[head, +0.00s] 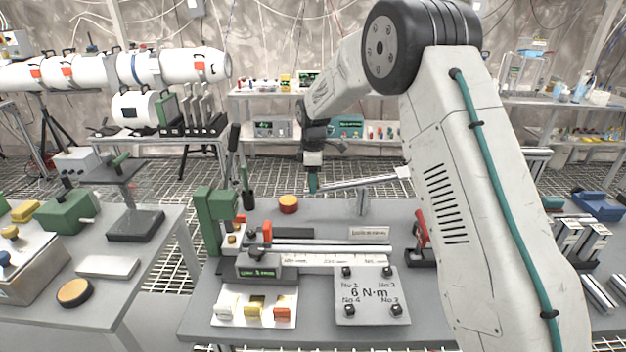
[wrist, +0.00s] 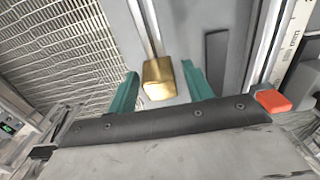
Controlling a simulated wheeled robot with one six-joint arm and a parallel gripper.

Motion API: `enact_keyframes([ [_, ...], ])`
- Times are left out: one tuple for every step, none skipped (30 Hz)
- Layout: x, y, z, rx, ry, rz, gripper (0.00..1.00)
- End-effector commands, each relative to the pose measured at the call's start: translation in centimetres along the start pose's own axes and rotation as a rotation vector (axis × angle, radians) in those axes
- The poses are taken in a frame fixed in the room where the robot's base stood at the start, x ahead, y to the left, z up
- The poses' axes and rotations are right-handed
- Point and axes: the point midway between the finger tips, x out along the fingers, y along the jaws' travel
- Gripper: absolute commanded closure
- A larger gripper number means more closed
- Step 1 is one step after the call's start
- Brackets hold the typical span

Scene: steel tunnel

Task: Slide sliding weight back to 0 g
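The sliding weight (wrist: 159,78) is a small brass block on a thin metal beam, seen in the wrist view. In the head view the beam (head: 358,182) rests on a small post (head: 361,203) at the back of the middle table. My gripper (wrist: 160,70) is open, with one teal finger on each side of the weight and a narrow gap showing on both sides. I cannot tell how deep the fingers reach. In the head view my gripper (head: 313,184) points down at the beam's left end and hides the weight. No scale marks on the beam are readable.
A red-orange button (head: 288,204) sits left of the beam, beside a green lever press (head: 216,215). A ruler rail with a digital readout (head: 260,272) and a 6 N·m bolt plate (head: 371,297) lie in front. A red-handled clamp (head: 421,232) stands at right.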

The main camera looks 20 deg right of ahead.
Motion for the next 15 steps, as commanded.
enact_keyframes([
  [0.0,0.0,0.0,0.0,0.0,0.0,0.64],
  [0.0,0.0,0.0,0.0,0.0,0.0,0.72],
  [0.0,0.0,0.0,0.0,0.0,0.0,0.83],
  [0.0,0.0,0.0,0.0,0.0,0.0,0.92],
  [0.0,0.0,0.0,0.0,0.0,0.0,1.0],
  [0.0,0.0,0.0,0.0,0.0,0.0,1.0],
  [0.0,0.0,0.0,0.0,0.0,0.0,1.0],
  [-0.1,0.0,0.1,0.0,0.0,0.0,1.0],
  [-0.1,0.0,0.3,0.001,0.0,0.001,1.0],
  [-0.2,0.1,0.7,0.002,0.0,0.001,1.0],
  [-0.3,0.1,1.1,0.003,0.0,0.002,1.0],
  [-0.6,0.1,1.9,0.004,0.0,0.002,1.0],
  [-0.7,0.1,2.6,0.004,0.0,0.002,1.0],
  [-0.8,0.1,3.4,0.005,0.0,0.002,1.0],
  [-1.1,0.1,4.5,0.005,0.0,0.002,1.0],
])
